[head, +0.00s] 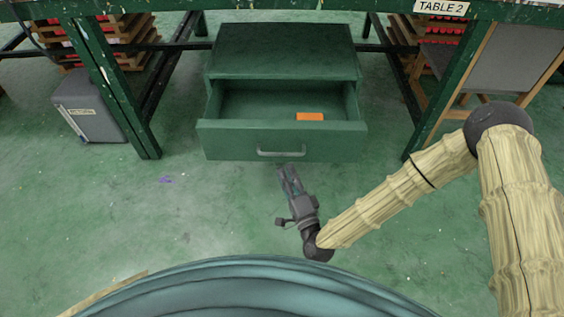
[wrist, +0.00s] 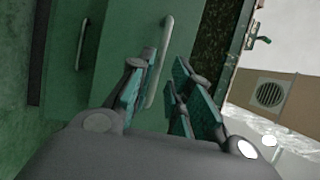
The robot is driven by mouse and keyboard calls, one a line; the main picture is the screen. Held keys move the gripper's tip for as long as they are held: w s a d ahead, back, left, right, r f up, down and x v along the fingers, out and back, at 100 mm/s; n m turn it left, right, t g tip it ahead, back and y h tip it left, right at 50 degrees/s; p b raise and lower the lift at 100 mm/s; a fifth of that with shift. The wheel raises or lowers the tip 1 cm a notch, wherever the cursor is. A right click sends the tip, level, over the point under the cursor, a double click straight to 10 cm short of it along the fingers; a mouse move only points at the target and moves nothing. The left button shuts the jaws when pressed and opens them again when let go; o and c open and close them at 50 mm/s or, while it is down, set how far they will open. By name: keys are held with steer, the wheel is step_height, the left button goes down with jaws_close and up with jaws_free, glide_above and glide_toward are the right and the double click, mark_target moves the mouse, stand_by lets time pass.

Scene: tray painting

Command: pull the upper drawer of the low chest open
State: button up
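The low dark green chest (head: 285,45) stands under the table, and its upper drawer (head: 225,138) is pulled well out. The inside of the drawer shows, with an orange block (head: 310,117) lying in it. The drawer's pale bar handle (head: 280,153) is on its front. My gripper (head: 288,170) is in front of the drawer, just below the handle in the head view. In the wrist view my gripper (wrist: 166,64) is open, and the upper handle (wrist: 161,55) shows between its fingers. Whether a finger touches the handle, I cannot tell. A lower handle (wrist: 83,43) shows to the left.
The green table (head: 340,12) spans above the chest, with its legs on both sides. A grey box (head: 88,108) stands on the floor at left. Wooden racks with red items are behind. The green floor in front of the drawer is clear except for a small purple mark.

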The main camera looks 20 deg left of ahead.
steer(key=shift+v, duration=2.1)
steer(key=s+d+f+n+g+h+p, duration=0.1)
steer(key=s+d+f+n+g+h, duration=0.25)
steer(key=d+f, duration=0.4)
steer(key=s+d+f+n+g+h, duration=0.2)
steer(key=s+d+f+g+h, duration=0.15)
steer(key=d+f, duration=0.4)
steer(key=s+d+r+n+g+h+p, duration=0.1)
steer(key=s+d+g+h, duration=0.25)
steer(key=s+d, duration=0.65)
steer(key=s+d+r+n+g+h+p, duration=0.1)
steer(key=s+d+g+h, duration=0.25)
steer(key=d, duration=1.35)
step_height(320, 180, up, 37)
steer(key=p, duration=3.7)
steer(key=shift+a+h, duration=0.3)
steer(key=shift+a, duration=0.1)
